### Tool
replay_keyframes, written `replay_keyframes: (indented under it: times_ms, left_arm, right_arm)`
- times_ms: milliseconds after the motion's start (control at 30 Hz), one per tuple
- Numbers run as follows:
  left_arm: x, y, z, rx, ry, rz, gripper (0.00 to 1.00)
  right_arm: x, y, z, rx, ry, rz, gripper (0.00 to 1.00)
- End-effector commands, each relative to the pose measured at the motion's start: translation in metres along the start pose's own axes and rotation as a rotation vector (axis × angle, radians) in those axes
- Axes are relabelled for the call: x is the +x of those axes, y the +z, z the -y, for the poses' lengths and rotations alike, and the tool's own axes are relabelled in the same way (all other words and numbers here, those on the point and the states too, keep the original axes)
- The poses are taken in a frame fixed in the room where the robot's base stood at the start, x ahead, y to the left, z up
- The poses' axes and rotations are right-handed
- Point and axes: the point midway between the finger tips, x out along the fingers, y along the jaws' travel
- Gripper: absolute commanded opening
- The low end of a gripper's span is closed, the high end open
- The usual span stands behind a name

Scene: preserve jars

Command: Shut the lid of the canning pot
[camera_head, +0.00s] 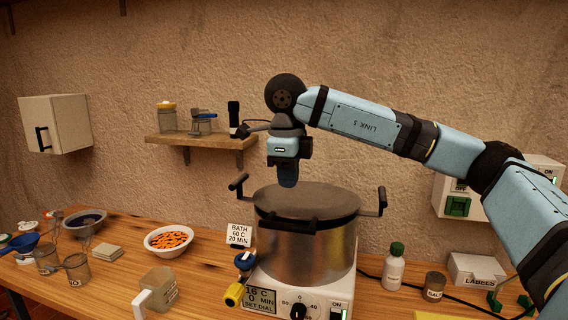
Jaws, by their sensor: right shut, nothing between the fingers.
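The canning pot (305,258) is a steel pot standing on a white heater unit (330,288). Its dark round lid (318,197) lies flat across the top and covers the opening. A black handle (288,226) shows at the lid's front, and black side handles stick up at left and right. My right gripper (288,182) points down at the back left part of the lid. It is shut and empty, with its tip at or just above the lid; I cannot tell if they touch. My left gripper is not in view.
A white bottle (393,270) and a salt jar (434,286) stand right. A bowl of orange pieces (169,241) and glass jars are further left. A shelf (200,141) is behind.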

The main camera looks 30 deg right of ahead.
Motion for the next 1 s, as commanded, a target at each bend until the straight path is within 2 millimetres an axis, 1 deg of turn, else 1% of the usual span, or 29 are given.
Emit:
replay_keyframes:
  times_ms: [100, 200, 300, 433, 600, 933, 1000]
  left_arm:
    - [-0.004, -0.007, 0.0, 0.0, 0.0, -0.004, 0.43]
    - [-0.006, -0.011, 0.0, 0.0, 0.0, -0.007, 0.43]
    - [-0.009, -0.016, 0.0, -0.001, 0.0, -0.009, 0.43]
    - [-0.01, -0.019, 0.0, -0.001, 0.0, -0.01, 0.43]
    - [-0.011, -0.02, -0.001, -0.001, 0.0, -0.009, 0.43]
    - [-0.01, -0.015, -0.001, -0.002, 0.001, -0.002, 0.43]
    - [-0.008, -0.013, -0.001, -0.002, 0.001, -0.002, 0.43]
  right_arm:
    - [0.026, -0.001, 0.0, 0.0, 0.002, -0.003, 0.0]
    - [0.046, 0.0, 0.0, 0.0, 0.0, -0.001, 0.0]
    - [0.063, 0.0, 0.0, -0.001, 0.0, -0.002, 0.0]
    - [0.08, 0.0, 0.0, 0.0, -0.001, 0.0, 0.0]
    - [0.09, 0.0, 0.0, 0.0, -0.001, 0.001, 0.0]
    - [0.092, 0.001, 0.0, -0.001, -0.001, 0.002, 0.0]
    - [0.095, 0.001, -0.001, -0.001, -0.001, 0.001, 0.0]
